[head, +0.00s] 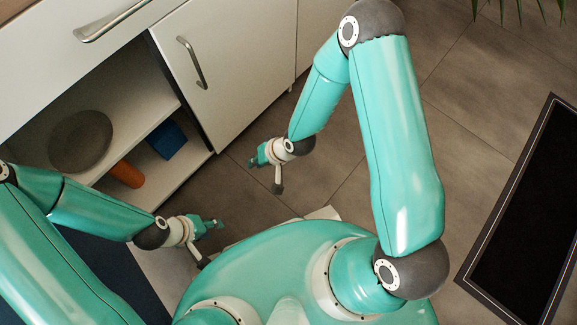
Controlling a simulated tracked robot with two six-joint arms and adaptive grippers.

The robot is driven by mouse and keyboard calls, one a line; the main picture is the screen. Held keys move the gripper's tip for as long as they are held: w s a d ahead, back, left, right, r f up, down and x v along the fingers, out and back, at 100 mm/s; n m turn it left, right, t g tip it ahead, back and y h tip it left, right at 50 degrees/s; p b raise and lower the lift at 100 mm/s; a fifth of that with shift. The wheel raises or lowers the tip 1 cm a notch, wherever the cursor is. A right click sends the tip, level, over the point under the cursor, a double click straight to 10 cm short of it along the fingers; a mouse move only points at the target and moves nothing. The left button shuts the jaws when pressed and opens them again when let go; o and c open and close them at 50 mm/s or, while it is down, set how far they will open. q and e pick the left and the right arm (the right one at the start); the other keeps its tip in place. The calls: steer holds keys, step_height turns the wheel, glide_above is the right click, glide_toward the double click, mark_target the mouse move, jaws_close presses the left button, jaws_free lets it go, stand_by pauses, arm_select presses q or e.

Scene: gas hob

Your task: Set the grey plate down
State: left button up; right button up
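A round grey-brown plate (82,141) sits in the open cabinet at the left, on the upper shelf, apart from both grippers. My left gripper (214,224) is in front of the cabinet, low and to the right of the plate, with nothing visible in it. My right gripper (256,158) is over the floor near the closed cabinet door and also shows nothing held. Both grippers' fingers are too small to tell whether they are open or shut.
An orange cylinder (127,174) and a blue box (167,139) are on the lower shelf (185,166). A closed white door (235,65) with a handle is beside the opening. A black mat (530,215) lies at the right. Tiled floor (475,150) is clear between.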

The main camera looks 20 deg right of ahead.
steer(key=s+d+f+g, duration=0.1)
steer(key=s+d, duration=0.2)
steer(key=s, duration=0.3)
steer(key=s+d+g+h, duration=0.1)
steer(key=s+d+g, duration=0.1)
steer(key=s, duration=0.4)
steer(key=shift+s+d+f+n, duration=0.15)
steer(key=shift+d+f+n, duration=0.2)
steer(key=shift+d+n, duration=0.05)
